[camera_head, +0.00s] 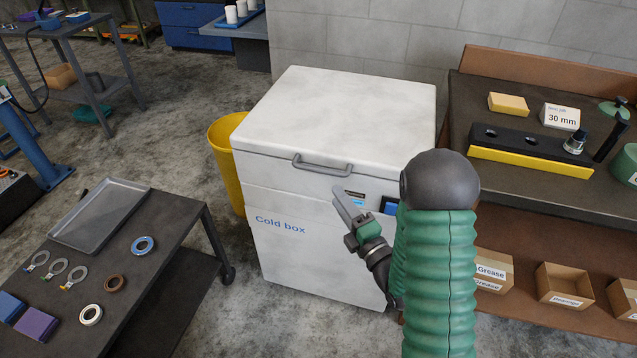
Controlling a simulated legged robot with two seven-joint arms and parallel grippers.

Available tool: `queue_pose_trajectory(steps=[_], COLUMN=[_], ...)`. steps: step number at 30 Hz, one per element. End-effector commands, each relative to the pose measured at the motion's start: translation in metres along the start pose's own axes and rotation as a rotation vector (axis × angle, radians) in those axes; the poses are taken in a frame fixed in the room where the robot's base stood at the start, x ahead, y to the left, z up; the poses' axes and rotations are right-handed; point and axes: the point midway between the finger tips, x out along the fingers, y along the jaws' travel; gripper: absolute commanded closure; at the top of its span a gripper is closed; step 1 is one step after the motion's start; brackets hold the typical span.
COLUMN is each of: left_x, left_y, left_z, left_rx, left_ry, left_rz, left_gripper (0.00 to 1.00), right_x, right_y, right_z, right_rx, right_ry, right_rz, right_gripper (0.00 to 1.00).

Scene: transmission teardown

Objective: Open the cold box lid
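The white cold box (285,245) stands on the floor in the middle, with "Cold box" on its front. Its lid (340,112) is shut, and a grey bar handle (322,166) sits on the lid's front edge. My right arm comes up from the bottom right in a green sleeve. My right gripper (340,192) is in front of the box, just below and right of the handle and apart from it in the picture. Its fingers are seen edge-on, so their opening cannot be told. My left gripper is out of view.
A yellow bin (226,160) stands left of the box. A dark cart (150,262) with a metal tray (100,212) and rings is at the lower left. A workbench (500,180) stands close on the right, with open cartons (565,285) below. A wall rises behind.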

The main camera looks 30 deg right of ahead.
Motion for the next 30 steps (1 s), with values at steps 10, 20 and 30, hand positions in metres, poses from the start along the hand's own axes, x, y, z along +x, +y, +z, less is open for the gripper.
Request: queue_pose_trajectory(steps=[10,20,30], left_x=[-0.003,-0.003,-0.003], left_y=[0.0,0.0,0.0], left_z=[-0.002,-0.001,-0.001], left_rx=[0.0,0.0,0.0], left_ry=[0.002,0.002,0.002], left_rz=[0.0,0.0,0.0], left_gripper=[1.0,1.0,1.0], right_x=[0.088,0.108,0.108], right_y=[0.001,0.0,0.0], right_z=[-0.001,0.0,0.0], right_rx=[0.001,0.001,0.001], right_ry=[0.002,0.001,0.001], right_rz=[0.0,-0.003,-0.003], right_gripper=[0.64,0.64,0.94])
